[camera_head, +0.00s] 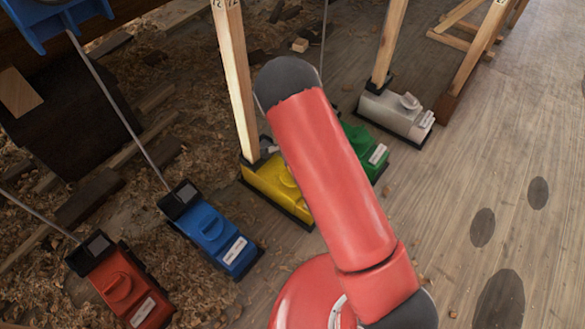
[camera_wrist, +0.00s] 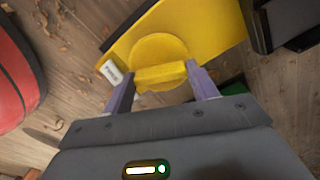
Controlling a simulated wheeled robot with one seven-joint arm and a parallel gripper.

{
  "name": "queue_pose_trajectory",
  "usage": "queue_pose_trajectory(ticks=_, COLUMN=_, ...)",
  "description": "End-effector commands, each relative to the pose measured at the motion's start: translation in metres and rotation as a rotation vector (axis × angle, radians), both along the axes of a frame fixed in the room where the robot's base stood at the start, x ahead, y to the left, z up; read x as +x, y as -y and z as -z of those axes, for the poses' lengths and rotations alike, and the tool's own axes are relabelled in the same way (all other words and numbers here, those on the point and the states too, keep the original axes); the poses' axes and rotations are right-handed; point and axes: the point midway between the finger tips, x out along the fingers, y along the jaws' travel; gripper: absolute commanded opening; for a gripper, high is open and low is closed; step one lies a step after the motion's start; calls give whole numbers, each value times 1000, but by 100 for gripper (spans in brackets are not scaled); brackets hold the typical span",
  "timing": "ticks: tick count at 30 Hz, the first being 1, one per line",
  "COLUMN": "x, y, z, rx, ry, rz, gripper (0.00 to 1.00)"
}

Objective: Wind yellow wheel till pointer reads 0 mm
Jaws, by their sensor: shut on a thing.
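The yellow wheel (camera_wrist: 160,50) is a round disc with a raised bar grip (camera_wrist: 160,74) across it, on top of the yellow box (camera_wrist: 207,27). My gripper (camera_wrist: 163,82) has its two purple fingers at either end of the bar and is shut on it. In the head view the yellow box (camera_head: 264,184) stands at the foot of a wooden post, and my red arm hides part of it and my gripper. A white label (camera_wrist: 112,71) sits at the box's edge. I cannot make out a pointer or scale reading.
Blue (camera_head: 214,235) and red (camera_head: 125,290) boxes stand to the left. A green box (camera_head: 368,153) is partly behind my arm, and a grey-white box (camera_head: 396,112) stands further right. Wooden posts rise behind. The plank floor at right (camera_head: 450,190) is clear.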

Motion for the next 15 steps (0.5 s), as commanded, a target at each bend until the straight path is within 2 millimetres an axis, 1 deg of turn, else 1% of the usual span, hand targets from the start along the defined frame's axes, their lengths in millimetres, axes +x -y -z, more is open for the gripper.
queue_pose_trajectory(ticks=12, x=0, y=0, z=0, rx=1, ry=0, rz=6, gripper=35)
queue_pose_trajectory(ticks=13, x=0, y=0, z=0, rx=1, ry=0, rz=6, gripper=61)
queue_pose_trajectory(ticks=15, x=0, y=0, z=0, rx=1, ry=0, rz=6, gripper=70)
